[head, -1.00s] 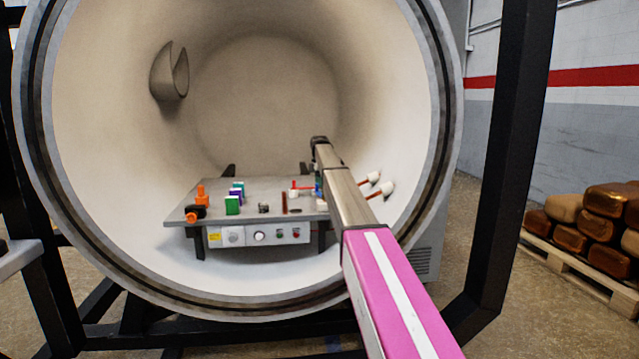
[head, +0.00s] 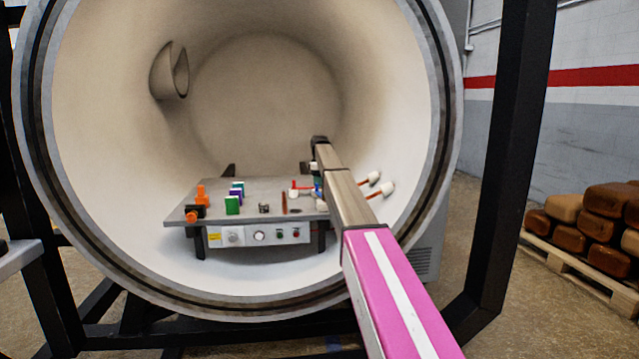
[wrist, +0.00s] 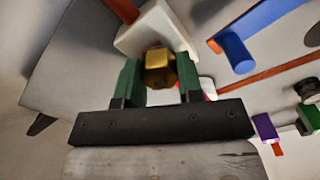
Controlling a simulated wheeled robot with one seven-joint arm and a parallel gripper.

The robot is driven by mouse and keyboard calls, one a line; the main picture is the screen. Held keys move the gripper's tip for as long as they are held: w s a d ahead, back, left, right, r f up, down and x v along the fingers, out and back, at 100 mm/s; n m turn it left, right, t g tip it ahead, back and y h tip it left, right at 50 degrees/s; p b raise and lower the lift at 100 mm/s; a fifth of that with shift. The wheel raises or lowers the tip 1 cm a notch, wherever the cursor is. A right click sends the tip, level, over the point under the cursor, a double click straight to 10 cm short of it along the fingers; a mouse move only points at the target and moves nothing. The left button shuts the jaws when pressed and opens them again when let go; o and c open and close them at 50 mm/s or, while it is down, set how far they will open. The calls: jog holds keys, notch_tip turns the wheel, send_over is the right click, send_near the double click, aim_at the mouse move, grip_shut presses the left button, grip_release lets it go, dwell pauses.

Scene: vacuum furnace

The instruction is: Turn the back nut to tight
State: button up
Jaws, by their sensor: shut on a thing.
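A brass-coloured nut (wrist: 158,66) sits in front of a white block (wrist: 148,35) in the wrist view, with a brown-red rod running from the block's upper left. My gripper (wrist: 159,75) has its green fingers on either side of the nut and is shut on it. The wrist view alone does not settle whether this is the back nut. In the head view my arm reaches over the right side of the grey table (head: 265,187), and my gripper and the nut are hidden there.
The table stands inside a round furnace chamber, whose wall (head: 90,120) surrounds it. Green (head: 232,205) and orange (head: 201,195) parts stand at left on the table. Two white fittings (head: 388,188) are on the right wall, near my arm. A blue cylinder (wrist: 237,54) lies near the nut.

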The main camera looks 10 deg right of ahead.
jog(key=m, duration=0.4)
jog(key=shift+m, duration=0.3)
jog(key=m, duration=0.4)
jog(key=shift+m, duration=0.3)
jog(key=m, duration=0.4)
jog(key=shift+m, duration=2.5)
jog(key=o, duration=0.9)
jog(key=shift+o, duration=0.2)
